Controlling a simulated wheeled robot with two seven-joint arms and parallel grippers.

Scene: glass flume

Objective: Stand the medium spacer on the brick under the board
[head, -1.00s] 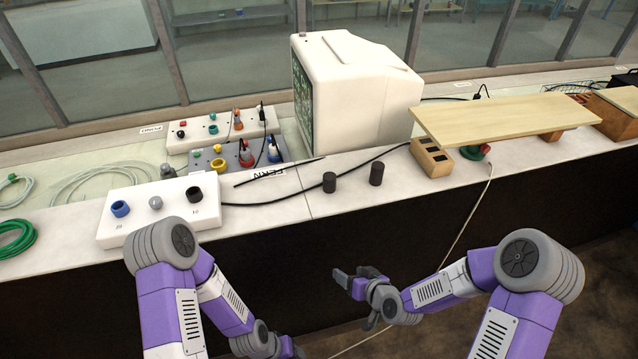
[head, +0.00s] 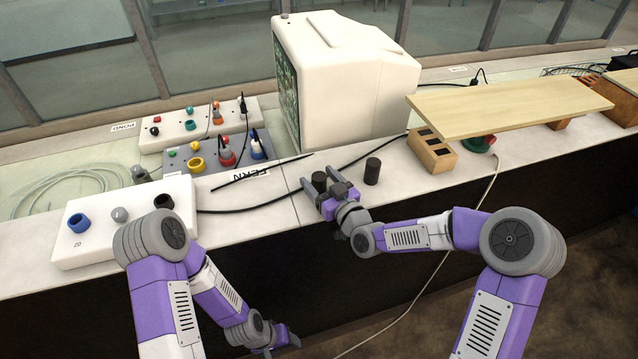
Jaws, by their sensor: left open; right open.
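Two dark cylindrical spacers stand upright near the bench's front edge: a left one (head: 319,181) and a slightly taller-looking right one (head: 372,171). I cannot tell which is the medium one. My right gripper (head: 321,185) is open, with its fingers on either side of the left spacer; contact is unclear. A brick with dark holes (head: 437,158) stands under the left end of the pale wooden board (head: 505,106). Part of the brick's top shows in front of the board. My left gripper (head: 286,342) hangs low in front of the bench, empty and away from the spacers.
A second block (head: 558,124) is under the board's right part. A white monitor (head: 345,80) stands behind, and control boxes (head: 125,225) are at left. A black cable (head: 250,207) runs behind the spacers.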

